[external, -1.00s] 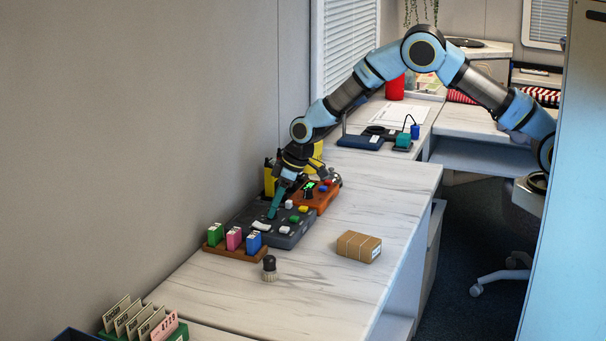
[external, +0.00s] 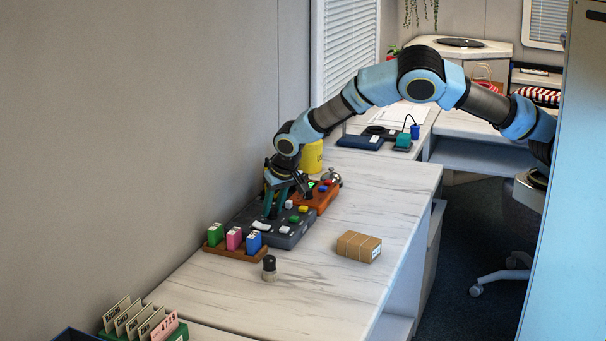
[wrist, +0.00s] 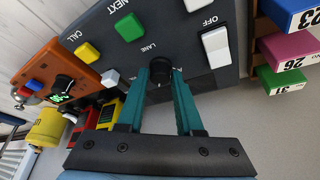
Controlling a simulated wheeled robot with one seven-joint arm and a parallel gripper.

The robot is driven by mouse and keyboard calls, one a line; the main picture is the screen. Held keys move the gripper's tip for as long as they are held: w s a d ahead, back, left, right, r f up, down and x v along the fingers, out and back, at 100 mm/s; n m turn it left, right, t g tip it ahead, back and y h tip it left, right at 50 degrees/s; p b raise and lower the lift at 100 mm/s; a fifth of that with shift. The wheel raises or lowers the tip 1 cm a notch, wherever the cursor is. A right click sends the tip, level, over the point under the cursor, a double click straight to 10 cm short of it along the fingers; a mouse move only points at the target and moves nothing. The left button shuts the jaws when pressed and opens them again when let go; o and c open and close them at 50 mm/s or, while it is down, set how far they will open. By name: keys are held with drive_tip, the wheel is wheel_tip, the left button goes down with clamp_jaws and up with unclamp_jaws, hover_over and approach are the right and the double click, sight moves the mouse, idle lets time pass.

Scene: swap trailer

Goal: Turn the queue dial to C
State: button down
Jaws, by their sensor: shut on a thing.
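The black dial (wrist: 160,64), marked LANE, is on the dark grey control panel (external: 292,243). In the wrist view it sits between the two teal fingers of my gripper (wrist: 161,76), which are shut on its sides. A letter A shows just right of the dial; the other position letters and the pointer are hidden or too small to read. In the external view my gripper (external: 273,215) points down onto the panel and the dial is hidden behind the fingers.
The panel also has a green button (wrist: 129,27), a yellow button (wrist: 89,53) and a white rocker switch (wrist: 216,46). An orange box (external: 318,200) adjoins it. A rack of colored tags (external: 234,250), a stamp (external: 269,268) and a carton (external: 359,246) stand nearby.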

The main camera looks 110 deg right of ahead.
drive_tip(key=shift+m+g, duration=0.3)
drive_tip(key=shift+m, duration=0.4)
drive_tip(key=shift+a, duration=0.1)
drive_tip(key=c, duration=0.6)
unclamp_jaws()
drive_tip(key=shift+o, duration=0.2)
drive_tip(key=b+v, duration=0.2)
drive_tip(key=v, duration=0.8)
drive_tip(key=shift+r+b, duration=0.3)
drive_tip(key=shift+b, duration=0.05)
drive_tip(key=shift+a, duration=0.25)
